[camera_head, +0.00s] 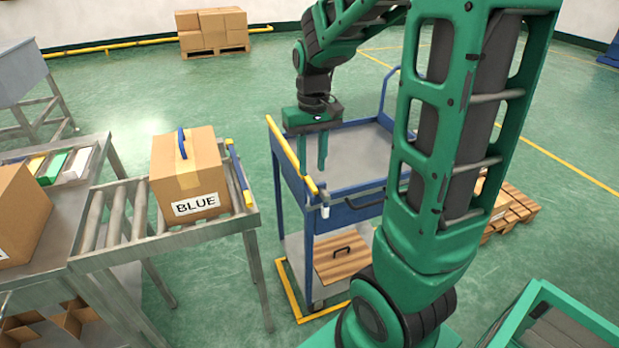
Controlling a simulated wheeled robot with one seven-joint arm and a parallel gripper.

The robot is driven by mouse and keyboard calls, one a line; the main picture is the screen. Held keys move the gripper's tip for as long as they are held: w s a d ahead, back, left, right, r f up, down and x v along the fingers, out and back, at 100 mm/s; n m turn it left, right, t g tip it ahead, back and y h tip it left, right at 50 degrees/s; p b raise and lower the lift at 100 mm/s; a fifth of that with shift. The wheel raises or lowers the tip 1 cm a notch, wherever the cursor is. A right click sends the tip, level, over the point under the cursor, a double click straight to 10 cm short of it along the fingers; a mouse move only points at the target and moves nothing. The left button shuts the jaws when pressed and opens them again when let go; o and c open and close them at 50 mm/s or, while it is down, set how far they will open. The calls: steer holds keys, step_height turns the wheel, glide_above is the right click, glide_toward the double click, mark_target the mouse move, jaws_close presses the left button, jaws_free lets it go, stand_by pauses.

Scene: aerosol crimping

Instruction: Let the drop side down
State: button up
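The blue cart (355,213) stands in the middle with a grey deck (365,150). Its drop side (290,166), on the left facing the conveyor, is a blue panel with a yellow top edge and stands upright. A small pale fitting (325,211) shows at its near end. My gripper (312,167) points down over the cart's left side, close to the yellow edge. Its two green fingers are apart with nothing visible between them. I cannot tell whether a finger touches the panel.
A roller conveyor (117,217) ends left of the cart, with a blue and yellow bar (239,174) at its end. A cardboard box (190,165) labelled BLUE, with a blue strap, sits on the rollers. A floor gap separates conveyor and cart. A wooden board (343,256) lies on the lower shelf.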

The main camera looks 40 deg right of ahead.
mark_target(312, 184)
steer(key=shift+f, duration=2.65)
steer(key=shift+c, duration=0.6)
jaws_close()
